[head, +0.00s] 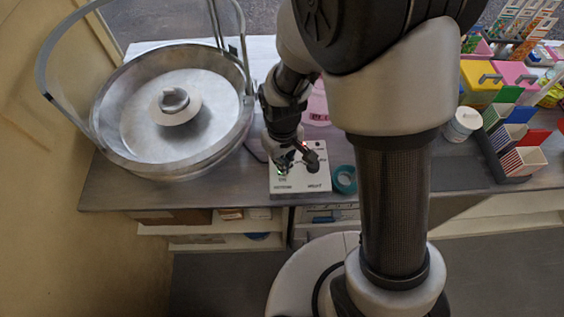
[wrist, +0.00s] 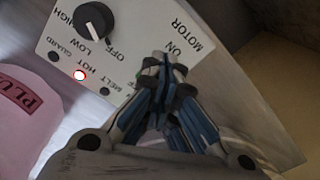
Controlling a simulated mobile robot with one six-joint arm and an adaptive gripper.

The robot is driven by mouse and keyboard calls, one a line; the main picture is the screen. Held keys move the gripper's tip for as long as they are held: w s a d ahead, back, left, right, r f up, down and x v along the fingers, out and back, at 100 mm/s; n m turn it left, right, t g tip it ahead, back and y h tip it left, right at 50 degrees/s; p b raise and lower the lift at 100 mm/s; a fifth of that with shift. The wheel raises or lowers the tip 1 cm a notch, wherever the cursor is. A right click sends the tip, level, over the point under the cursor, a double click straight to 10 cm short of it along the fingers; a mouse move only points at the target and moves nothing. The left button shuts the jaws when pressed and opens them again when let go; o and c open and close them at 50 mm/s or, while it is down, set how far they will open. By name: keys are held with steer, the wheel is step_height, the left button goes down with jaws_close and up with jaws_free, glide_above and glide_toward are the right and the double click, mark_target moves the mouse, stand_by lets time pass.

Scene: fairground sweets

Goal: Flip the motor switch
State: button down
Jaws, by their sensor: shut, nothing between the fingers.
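A white control box (head: 318,182) sits on the counter at its front edge. In the wrist view its panel (wrist: 135,30) shows the words MOTOR, ON, OFF, LOW, HIGH, HOT, GUARD and MELT. My gripper (wrist: 166,62) is shut and empty, with its fingertips over the panel between the ON and OFF marks. It also shows in the head view (head: 284,166), low over the box's left part. The motor switch itself is hidden behind the fingertips, so I cannot tell its position or whether they touch it.
A black knob (wrist: 95,20) points between marks on the panel, near a lit lamp (wrist: 80,75). A pink labelled item (wrist: 25,110) stands beside the box. A large metal bowl (head: 120,150) is at left. A teal tape roll (head: 344,179) lies right of the box.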

steer(key=shift+r+p, duration=1.9)
steer(key=shift+r, duration=0.75)
steer(key=s+d+r+m+t+b, duration=0.15)
steer(key=d+r, duration=0.35)
steer(key=r, duration=0.8)
steer(key=s+d+r+m+t, duration=0.3)
steer(key=s+d+r, duration=0.3)
steer(key=s+r, duration=0.3)
steer(key=s+m, duration=0.1)
steer(key=s, duration=0.2)
